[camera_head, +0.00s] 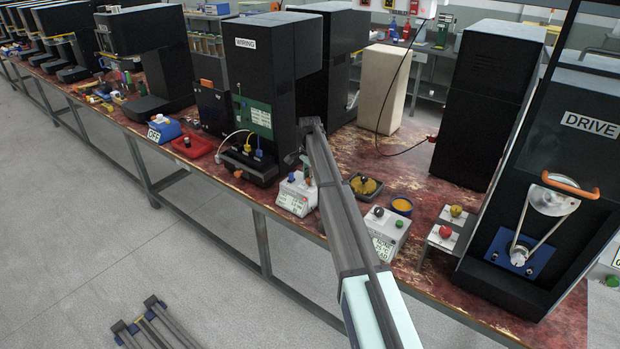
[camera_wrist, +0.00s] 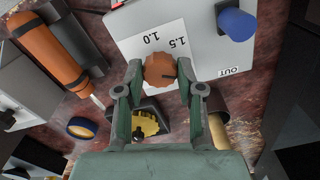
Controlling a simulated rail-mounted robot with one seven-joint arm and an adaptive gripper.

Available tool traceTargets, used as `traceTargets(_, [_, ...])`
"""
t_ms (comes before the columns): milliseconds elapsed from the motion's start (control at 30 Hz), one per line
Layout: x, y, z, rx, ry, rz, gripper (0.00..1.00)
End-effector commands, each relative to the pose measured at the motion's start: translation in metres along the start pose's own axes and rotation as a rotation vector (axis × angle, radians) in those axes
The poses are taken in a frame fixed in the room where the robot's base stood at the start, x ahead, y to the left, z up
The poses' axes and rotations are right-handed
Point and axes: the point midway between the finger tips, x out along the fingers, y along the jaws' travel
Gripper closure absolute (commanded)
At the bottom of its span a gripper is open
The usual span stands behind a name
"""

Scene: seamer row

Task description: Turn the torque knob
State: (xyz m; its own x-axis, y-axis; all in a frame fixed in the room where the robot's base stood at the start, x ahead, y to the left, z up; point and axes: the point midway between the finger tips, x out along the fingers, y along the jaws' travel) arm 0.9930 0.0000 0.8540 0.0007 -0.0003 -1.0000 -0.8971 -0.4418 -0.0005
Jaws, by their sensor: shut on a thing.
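The torque knob (camera_wrist: 160,70) is a round orange-brown knob on a pale box (camera_wrist: 200,40). The box face has a white scale panel marked 1.0 and 1.5 around it. My gripper (camera_wrist: 161,76) has one finger on each side of the knob and is shut on it. A dark mark shows on the knob's right side.
A blue knob (camera_wrist: 237,24) marked OUT sits right of the torque knob. A black holder with a yellow part (camera_wrist: 148,123) and an orange cylinder (camera_wrist: 48,48) are close by. In the head view, a tall black WIRING cabinet (camera_head: 262,80) stands behind my gripper.

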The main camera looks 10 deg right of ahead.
Motion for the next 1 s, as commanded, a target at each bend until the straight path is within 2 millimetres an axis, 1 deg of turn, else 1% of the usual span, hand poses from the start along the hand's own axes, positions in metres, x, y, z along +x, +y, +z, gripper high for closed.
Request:
traceTargets(500, [0.0010,0.0010,0.0005,0.020,-0.002,0.003,0.98])
traceTargets(533, [0.0010,0.0010,0.0005,0.020,-0.002,0.003,0.52])
traceTargets(567, [0.0010,0.0010,0.0005,0.020,-0.002,0.003,0.42])
traceTargets(600, [0.0010,0.0009,0.0004,0.019,-0.002,0.003,0.38])
traceTargets(867, [0.0001,0.0003,0.0002,0.019,-0.001,0.001,0.38])
traceTargets(1000, [-0.0059,0.0000,0.0000,0.019,0.000,0.000,0.38])
